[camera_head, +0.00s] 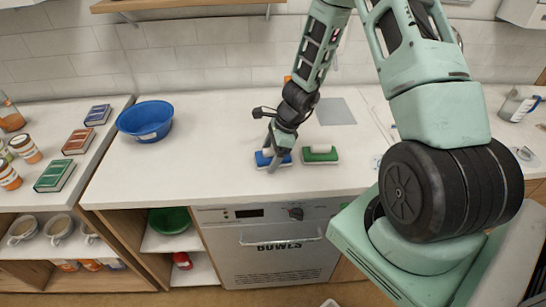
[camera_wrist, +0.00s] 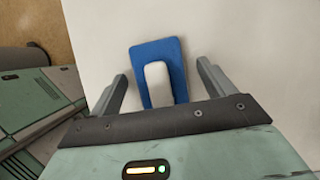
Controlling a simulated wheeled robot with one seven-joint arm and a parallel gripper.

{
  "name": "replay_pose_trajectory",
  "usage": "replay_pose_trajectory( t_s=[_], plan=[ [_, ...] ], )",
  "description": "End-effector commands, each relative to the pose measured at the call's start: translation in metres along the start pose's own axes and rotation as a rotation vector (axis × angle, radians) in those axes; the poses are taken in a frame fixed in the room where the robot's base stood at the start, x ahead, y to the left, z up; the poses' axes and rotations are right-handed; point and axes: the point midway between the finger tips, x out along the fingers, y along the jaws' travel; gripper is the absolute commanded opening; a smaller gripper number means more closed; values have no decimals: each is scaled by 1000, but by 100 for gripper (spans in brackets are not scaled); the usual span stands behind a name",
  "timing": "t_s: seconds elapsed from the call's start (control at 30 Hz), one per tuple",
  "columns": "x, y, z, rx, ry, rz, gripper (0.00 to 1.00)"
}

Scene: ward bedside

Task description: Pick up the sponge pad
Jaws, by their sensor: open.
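A blue sponge pad (camera_head: 264,159) with a white raised grip lies on the white counter in the head view. In the wrist view the blue pad (camera_wrist: 172,56) lies flat, slightly tilted, with its white grip pointing toward my palm. My gripper (camera_head: 272,163) is at the blue pad in the head view and partly covers it. In the wrist view my gripper (camera_wrist: 162,83) is open, with one finger on each side of the pad and a gap on both sides. Its height above the counter is hard to tell.
A blue bowl (camera_head: 146,121) stands to the left on the counter (camera_head: 215,135). A grey flat square (camera_head: 336,111) lies behind the green pad. Books and jars are on the left side counter. A dishwasher (camera_head: 270,248) is below the counter's front edge.

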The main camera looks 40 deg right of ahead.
Motion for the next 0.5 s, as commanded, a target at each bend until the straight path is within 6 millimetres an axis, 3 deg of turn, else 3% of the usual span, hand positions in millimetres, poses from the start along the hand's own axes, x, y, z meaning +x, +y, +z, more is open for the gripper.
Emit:
replay_pose_trajectory(
  t_s=[0.07,0.1,0.27,0.5],
  plan=[
    [0,0,0,0,0,0,82],
    [0,0,0,0,0,0,76],
    [0,0,0,-1,0,0,33],
    [-1,0,0,-1,0,-1,33]
  ],
)
